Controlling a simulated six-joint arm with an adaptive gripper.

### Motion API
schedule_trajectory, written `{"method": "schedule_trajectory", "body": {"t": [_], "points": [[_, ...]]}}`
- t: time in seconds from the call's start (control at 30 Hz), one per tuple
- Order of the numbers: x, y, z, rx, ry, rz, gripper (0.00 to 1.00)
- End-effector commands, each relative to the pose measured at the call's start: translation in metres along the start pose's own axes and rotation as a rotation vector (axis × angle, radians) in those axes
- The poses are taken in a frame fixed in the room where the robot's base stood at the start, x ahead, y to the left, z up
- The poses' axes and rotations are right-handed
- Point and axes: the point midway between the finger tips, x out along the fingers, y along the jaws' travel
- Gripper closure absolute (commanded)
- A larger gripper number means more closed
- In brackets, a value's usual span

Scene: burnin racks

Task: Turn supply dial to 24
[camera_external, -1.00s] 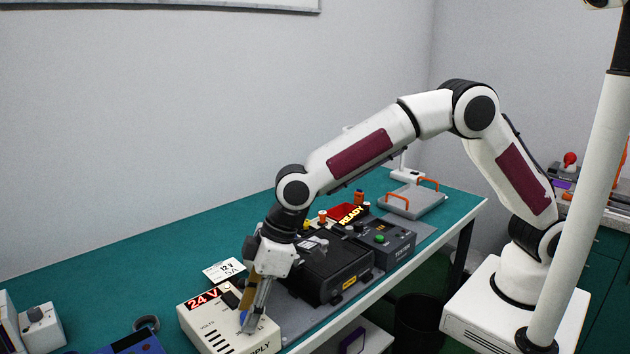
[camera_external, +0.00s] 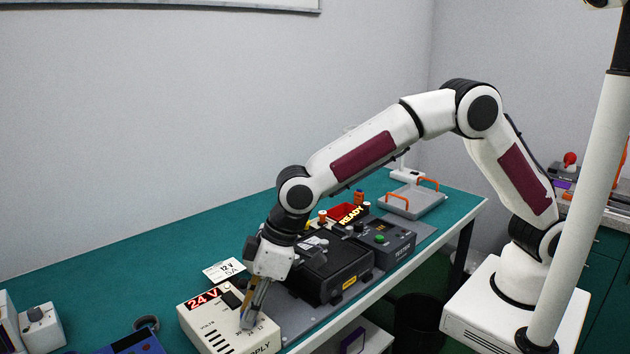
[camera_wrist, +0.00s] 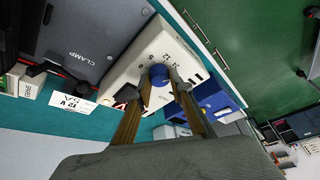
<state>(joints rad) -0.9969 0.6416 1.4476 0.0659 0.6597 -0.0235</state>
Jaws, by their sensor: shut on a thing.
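The white supply box (camera_external: 214,338) sits at the front of the green bench, and its red display (camera_external: 202,300) reads 24 V. It also shows in the wrist view (camera_wrist: 128,72), upside down, with numbers printed around its blue dial (camera_wrist: 158,72). My gripper (camera_wrist: 158,84) points down and is shut on the dial, one finger on each side. In the external view my gripper (camera_external: 247,322) is low over the box face and largely hides the dial. The dial's exact pointer setting cannot be made out.
A card (camera_external: 224,271) reading 12 V 5A lies behind the box. A black clamp unit (camera_external: 333,272) and a tester (camera_external: 387,241) stand to the right, near a red READY sign (camera_external: 351,214). A blue object (camera_external: 133,344) is at the left.

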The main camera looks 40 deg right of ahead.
Motion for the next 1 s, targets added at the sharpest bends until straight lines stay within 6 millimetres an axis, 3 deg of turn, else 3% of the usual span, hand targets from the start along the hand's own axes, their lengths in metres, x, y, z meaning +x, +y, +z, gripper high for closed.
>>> {"method": "schedule_trajectory", "body": {"t": [0.3, 0.33, 0.4, 1.0], "points": [[0.000, -0.001, 0.000, 0.004, 0.000, 0.002, 1.00], [0.000, 0.000, 0.000, 0.004, 0.000, 0.002, 0.74], [0.000, 0.000, 0.000, 0.004, 0.000, 0.002, 0.62], [-0.010, 0.000, 0.000, 0.004, 0.000, 0.002, 0.62]]}}
